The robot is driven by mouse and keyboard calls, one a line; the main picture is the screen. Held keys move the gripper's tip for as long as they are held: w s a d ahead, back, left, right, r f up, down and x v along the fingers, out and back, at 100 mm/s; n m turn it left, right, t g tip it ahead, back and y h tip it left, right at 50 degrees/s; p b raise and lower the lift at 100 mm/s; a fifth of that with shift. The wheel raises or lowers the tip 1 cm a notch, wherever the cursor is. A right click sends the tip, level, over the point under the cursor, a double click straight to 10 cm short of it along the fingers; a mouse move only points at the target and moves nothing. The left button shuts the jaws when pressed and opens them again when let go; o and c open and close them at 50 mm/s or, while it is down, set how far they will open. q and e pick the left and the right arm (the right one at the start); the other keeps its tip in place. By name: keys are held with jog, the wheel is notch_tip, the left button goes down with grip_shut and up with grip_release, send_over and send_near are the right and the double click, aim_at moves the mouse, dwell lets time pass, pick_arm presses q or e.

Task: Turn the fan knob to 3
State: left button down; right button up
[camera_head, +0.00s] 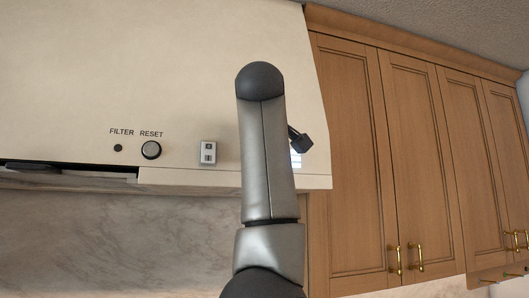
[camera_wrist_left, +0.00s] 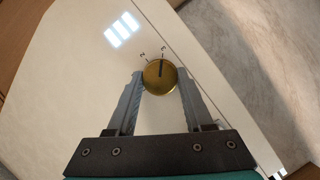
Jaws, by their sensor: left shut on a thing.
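The fan knob (camera_wrist_left: 160,77) is a round brass-coloured dial in the left wrist view, with a dark pointer line directed toward the top of that picture. Small dark marks (camera_wrist_left: 163,48) sit on the panel just beyond the pointer; they look like numerals but are too small to read surely. My left gripper (camera_wrist_left: 160,82) is shut on the knob, one finger on each side. In the head view my arm covers the knob, and the gripper fingers cannot be made out. My right gripper is in neither view.
The cream range hood (camera_head: 150,70) carries a round filter reset button (camera_head: 151,150) and a small switch plate (camera_head: 208,153). Wooden cabinets (camera_head: 355,150) with brass handles stand close at the right. A marble wall (camera_head: 130,230) lies below the hood.

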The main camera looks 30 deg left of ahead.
pick_arm(q)
jog(key=shift+c, duration=1.5)
grip_release()
jog(key=b+v, duration=0.5)
jog(key=v, duration=1)
jog(key=shift+s, duration=0.2)
